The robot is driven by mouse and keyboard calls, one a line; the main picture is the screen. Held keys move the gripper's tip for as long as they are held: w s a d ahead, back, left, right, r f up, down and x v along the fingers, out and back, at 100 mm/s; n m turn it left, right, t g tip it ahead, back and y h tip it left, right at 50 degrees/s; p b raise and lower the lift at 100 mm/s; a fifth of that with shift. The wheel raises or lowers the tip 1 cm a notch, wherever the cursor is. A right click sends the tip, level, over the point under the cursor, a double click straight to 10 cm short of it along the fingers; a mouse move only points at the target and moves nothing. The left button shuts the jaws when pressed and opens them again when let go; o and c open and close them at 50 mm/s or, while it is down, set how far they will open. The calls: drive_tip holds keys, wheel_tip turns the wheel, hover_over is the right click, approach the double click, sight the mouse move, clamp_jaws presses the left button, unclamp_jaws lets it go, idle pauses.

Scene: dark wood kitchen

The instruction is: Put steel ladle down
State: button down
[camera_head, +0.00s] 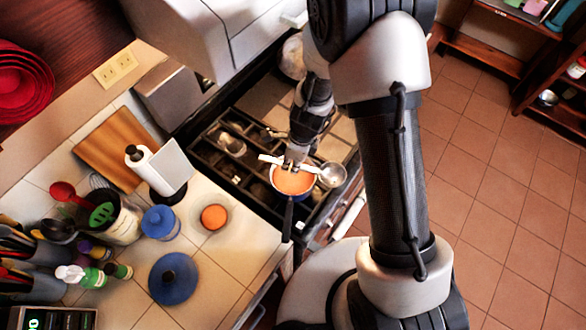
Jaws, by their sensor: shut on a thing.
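The steel ladle (332,175) is in the head view, with its round bowl to the right and its pale handle running left across the top of a pot. My gripper (295,162) reaches down from above and is shut on the ladle's handle. The pot (275,187) holds orange soup and stands on the stove (245,190), its dark handle pointing toward the bottom of the picture. The ladle's bowl is beside the pot's right rim. I cannot tell how high the ladle is above the stove. My fingertips are small and partly hidden.
The tiled counter (225,265) left of the stove holds a small orange-filled bowl (214,217), a blue jar (160,222), a blue lid (173,278), a paper towel roll (150,165) and a utensil holder (120,222). A range hood (215,35) hangs above. Open floor lies right.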

sight(304, 168)
drive_tip(key=shift+f+b, duration=1.15)
drive_tip(key=shift+f, duration=1.3)
drive_tip(key=shift+f, duration=0.1)
drive_tip(key=shift+f+b, duration=0.55)
drive_tip(key=shift+b, duration=0.05)
drive_tip(key=c, duration=1.5)
unclamp_jaws()
drive_tip(key=shift+r, duration=0.15)
drive_tip(key=r+p, duration=0.2)
drive_tip(key=r, duration=0.2)
drive_tip(key=d+r+p, duration=0.1)
drive_tip(key=r+p, duration=0.1)
drive_tip(key=r, duration=0.2)
drive_tip(key=d+r+p, duration=0.1)
drive_tip(key=r+p, duration=0.1)
drive_tip(key=r, duration=0.3)
drive_tip(key=shift+s, duration=0.25)
